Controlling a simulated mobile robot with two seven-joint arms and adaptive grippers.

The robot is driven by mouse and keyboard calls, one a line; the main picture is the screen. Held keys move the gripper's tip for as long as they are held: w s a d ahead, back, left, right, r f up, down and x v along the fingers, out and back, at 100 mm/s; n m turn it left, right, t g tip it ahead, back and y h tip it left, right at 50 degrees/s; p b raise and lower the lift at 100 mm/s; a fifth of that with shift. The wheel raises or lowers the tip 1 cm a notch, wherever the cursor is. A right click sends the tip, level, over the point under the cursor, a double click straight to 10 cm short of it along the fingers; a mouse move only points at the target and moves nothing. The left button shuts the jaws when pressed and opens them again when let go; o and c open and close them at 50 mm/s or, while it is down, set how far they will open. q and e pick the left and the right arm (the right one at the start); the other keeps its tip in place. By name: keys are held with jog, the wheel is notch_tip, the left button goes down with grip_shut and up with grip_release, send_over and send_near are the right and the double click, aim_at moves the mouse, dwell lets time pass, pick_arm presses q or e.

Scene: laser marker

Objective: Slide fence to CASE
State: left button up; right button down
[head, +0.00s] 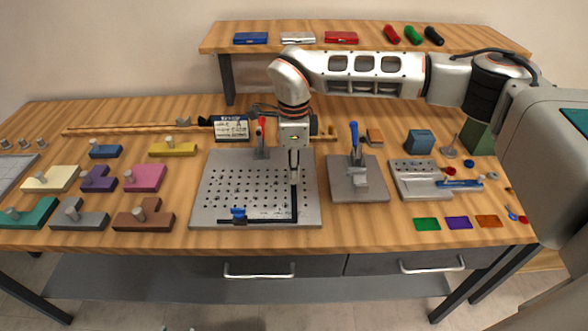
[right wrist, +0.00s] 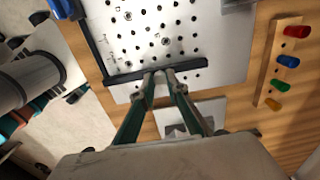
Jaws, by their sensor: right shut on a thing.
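The fence (head: 262,221) is a black L-shaped bar on the perforated metal plate (head: 207,190). Its long leg runs along the plate's front edge and its other leg runs back near the right edge. A blue knob (head: 238,213) sits by its left end. My right gripper (head: 294,183) points down and is shut on the back-running leg of the fence. The right wrist view shows the fingertips (right wrist: 163,73) together at the black bar (right wrist: 185,66). My left gripper is out of view.
A red-handled clamp (head: 261,135) stands at the plate's back. A blue-handled clamp (head: 354,140) on a grey base (head: 350,190) stands to the right. Coloured blocks with knobs (head: 145,177) fill the left side. A raised shelf (head: 290,46) runs behind.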

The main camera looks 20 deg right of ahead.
jog(key=a, duration=0.1)
jog(key=w+a, duration=0.1)
jog(key=a, duration=0.1)
jog(key=shift+a, duration=0.2)
jog(key=shift+d, duration=0.1)
jog(key=c, duration=2)
grip_release()
jog(key=shift+r, duration=0.1)
notch_tip(320, 180, up, 12)
jog(key=shift+f, duration=0.1)
